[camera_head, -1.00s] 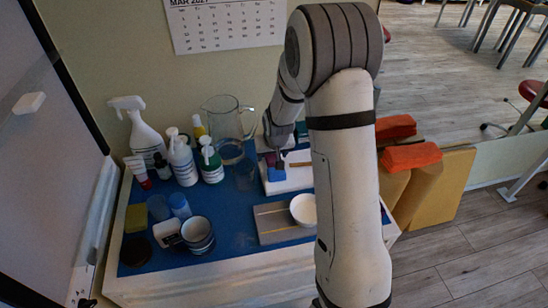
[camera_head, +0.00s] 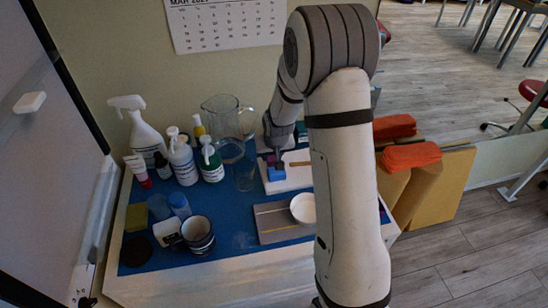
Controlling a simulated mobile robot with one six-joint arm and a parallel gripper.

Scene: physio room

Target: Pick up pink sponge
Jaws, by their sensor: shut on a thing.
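The pink sponge (camera_head: 268,158) is a small, dark pinkish-purple patch on the left side of the white board, partly hidden by my fingers. My gripper (camera_head: 280,157) points down there from behind my forearm. It is shut on the pink sponge, although the fingertips are small and dark in this view. A blue block (camera_head: 277,174) sits right in front of the sponge, close to the fingertips. Whether the sponge is clear of the board cannot be told.
The white board (camera_head: 297,181) lies on the blue tabletop (camera_head: 215,215). A glass jug (camera_head: 226,128) and several bottles stand left of my gripper. A white bowl (camera_head: 303,208) and grey tray (camera_head: 275,224) are in front. Cups (camera_head: 199,236) stand at front left. My forearm hides the table's right part.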

